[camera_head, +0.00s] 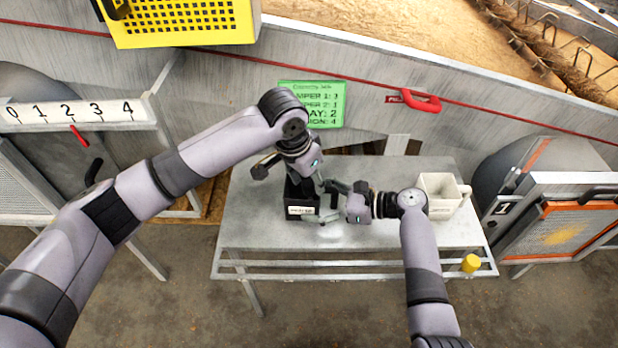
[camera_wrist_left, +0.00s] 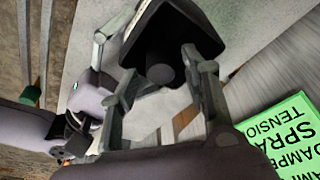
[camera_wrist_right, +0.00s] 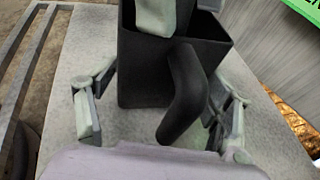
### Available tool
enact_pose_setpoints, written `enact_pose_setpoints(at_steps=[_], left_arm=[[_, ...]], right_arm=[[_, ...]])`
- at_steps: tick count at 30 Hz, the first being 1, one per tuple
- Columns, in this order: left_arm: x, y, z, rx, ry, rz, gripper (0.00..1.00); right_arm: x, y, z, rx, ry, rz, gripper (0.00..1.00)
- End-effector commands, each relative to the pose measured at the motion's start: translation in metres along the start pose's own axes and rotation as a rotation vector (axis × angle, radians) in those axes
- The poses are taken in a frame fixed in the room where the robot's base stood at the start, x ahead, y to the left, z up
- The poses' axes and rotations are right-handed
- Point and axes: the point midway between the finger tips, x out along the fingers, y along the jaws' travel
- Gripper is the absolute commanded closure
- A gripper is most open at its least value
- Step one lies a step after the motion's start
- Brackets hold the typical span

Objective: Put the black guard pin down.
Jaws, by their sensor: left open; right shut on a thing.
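The black open-topped container (camera_head: 302,210), with a white label, stands on the metal table. A thick curved black bar (camera_wrist_right: 188,95) shows at its side in the right wrist view, between the fingers of my right gripper (camera_wrist_right: 160,108). This gripper is shut on that bar, which looks like a handle. My left gripper (camera_wrist_left: 160,105) is open above the container's mouth. A dark round-ended piece (camera_wrist_left: 160,73) shows between its fingers. I cannot tell whether this is the black guard pin. The container's inside is mostly hidden.
A white handled container (camera_head: 437,190) stands at the table's right end. A low rail (camera_head: 350,264) runs along the front, with a yellow piece (camera_head: 470,263) near its right end. A green sign (camera_head: 313,100) hangs behind. The table's left part is clear.

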Motion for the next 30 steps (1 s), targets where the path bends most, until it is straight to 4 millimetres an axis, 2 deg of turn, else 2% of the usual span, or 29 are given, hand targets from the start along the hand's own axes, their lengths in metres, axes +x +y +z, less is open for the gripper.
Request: enact_pose_setpoints(at_steps=[7, 11, 24, 30], left_arm=[[-0.002, 0.001, -0.001, 0.001, 0.0, 0.001, 0.57], [-0.015, 0.0, -0.004, 0.002, 0.002, -0.001, 0.57], [-0.107, 0.0, -0.004, 0.002, 0.003, -0.001, 0.57], [-0.128, 0.0, -0.003, 0.0, 0.001, 0.0, 0.57]], right_arm=[[0.0, 0.001, -0.001, 0.002, 0.001, 0.001, 0.42], [0.0, 0.001, -0.001, 0.002, 0.001, 0.001, 0.42], [0.0, 0.001, -0.001, 0.002, 0.001, 0.001, 0.42], [0.0, 0.001, -0.001, 0.002, 0.001, 0.001, 0.42]])
